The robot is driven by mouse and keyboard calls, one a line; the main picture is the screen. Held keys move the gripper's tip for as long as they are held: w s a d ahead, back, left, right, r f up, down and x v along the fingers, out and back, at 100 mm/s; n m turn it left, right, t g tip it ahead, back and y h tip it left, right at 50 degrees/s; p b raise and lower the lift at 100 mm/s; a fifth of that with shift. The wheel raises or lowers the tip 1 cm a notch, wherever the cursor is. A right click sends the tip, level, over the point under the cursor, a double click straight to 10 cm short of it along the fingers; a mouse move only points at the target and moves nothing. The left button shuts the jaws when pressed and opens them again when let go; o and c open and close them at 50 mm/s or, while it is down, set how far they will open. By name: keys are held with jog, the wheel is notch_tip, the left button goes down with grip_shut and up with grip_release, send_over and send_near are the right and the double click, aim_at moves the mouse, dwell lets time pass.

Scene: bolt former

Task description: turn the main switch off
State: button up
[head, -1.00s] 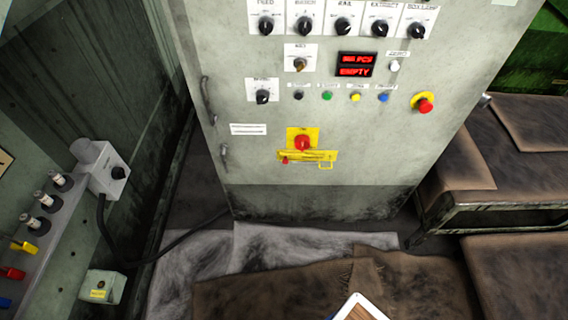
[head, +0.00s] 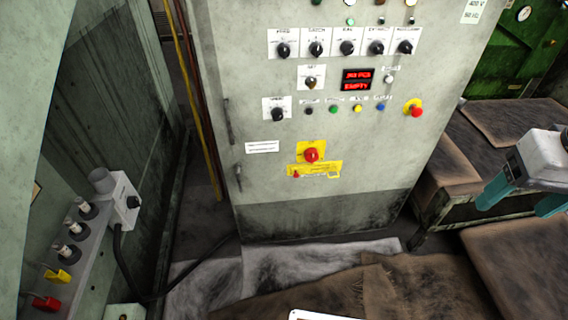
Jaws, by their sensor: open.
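The main switch (head: 311,155) is a red rotary knob on a yellow plate, low on the front of the grey control cabinet (head: 345,215). A yellow strip (head: 315,169) with a small red part at its left end runs just below the knob. The knob's exact angle is too small to read. My gripper (head: 522,202), white with teal fingers, is at the right edge, partly cut off by the frame. It is open, with nothing seen between its fingers, well to the right of the switch and apart from it.
A red emergency button (head: 414,108) on yellow, selector knobs, coloured buttons and a lit red display (head: 357,79) sit above the switch. A bench with brown covers (head: 450,165) stands at the right. A grey wall panel with connectors (head: 75,235) and a black cable is at the left.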

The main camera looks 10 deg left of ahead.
jog(key=w+a+f+m+t+y, duration=0.1)
jog(key=w+a+f+t, duration=0.3)
jog(key=w, duration=0.8)
jog(key=w+a+f+t, duration=0.1)
jog(key=w+a+f, duration=0.45)
jog(key=w, duration=0.65)
jog(key=w+a+f+m+t+y, duration=0.1)
jog(key=w+a+f+t, duration=0.3)
jog(key=w, duration=0.8)
jog(key=m+t+y, duration=0.2)
jog(key=t+y, duration=0.1)
jog(key=t, duration=0.1)
send_near(313, 159)
jog(key=w+d+r, duration=0.2)
jog(key=w+r, duration=0.3)
jog(key=w, duration=0.1)
jog(key=s+a+f+t+y, duration=0.2)
jog(key=s+f, duration=0.2)
jog(key=f, duration=0.3)
jog(key=x, duration=0.7)
jog(key=shift+w, duration=0.25)
jog(key=c, duration=1)
